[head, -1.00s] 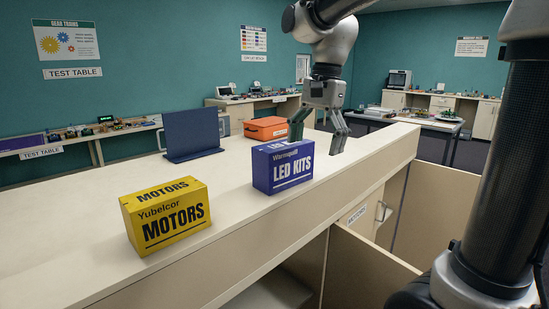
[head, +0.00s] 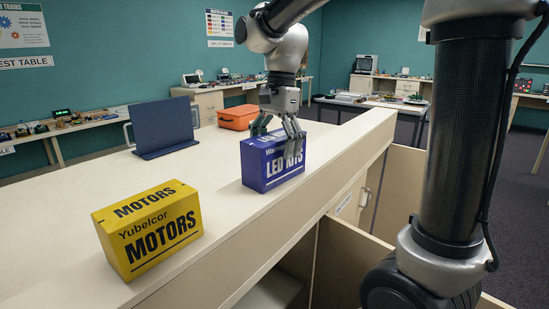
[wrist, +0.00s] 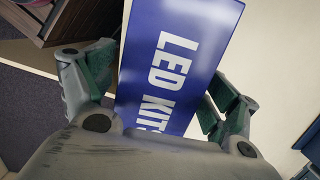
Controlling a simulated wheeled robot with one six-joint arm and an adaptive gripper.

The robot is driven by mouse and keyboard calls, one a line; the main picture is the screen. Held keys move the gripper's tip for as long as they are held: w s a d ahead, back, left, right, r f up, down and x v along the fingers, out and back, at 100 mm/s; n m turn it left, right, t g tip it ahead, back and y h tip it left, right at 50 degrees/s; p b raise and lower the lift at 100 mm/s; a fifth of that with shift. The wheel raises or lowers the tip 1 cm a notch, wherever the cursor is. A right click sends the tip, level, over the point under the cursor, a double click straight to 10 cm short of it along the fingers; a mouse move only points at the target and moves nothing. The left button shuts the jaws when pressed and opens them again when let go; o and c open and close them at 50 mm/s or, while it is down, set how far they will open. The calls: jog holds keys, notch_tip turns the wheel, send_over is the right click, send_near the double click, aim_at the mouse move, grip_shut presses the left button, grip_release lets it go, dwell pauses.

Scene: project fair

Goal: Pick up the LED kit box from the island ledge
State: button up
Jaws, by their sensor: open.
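The blue LED kit box (head: 268,164) stands upright on the cream island ledge (head: 215,225) in the head view. Its white "LED KITS" lettering fills the middle of the wrist view (wrist: 172,65). My gripper (head: 279,140) is open and lowered over the box, with its fingers reaching down around the upper part. In the wrist view one finger is on each side of the box, and a gap shows on the right side. Whether either finger touches the box I cannot tell. The gripper's fingers cover part of the box's top and front.
A yellow motors box (head: 148,230) stands nearer on the same ledge, to the left. A dark blue panel (head: 163,128) and an orange case (head: 238,117) are behind the LED kit box. Open cabinet doors (head: 345,262) hang below the ledge's front edge.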

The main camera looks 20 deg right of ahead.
jog(key=shift+s+a+f, duration=0.1)
jog(key=shift+a+f, duration=0.05)
jog(key=shift+f, duration=1.15)
jog(key=c, duration=1.1)
jog(key=shift+r, duration=0.1)
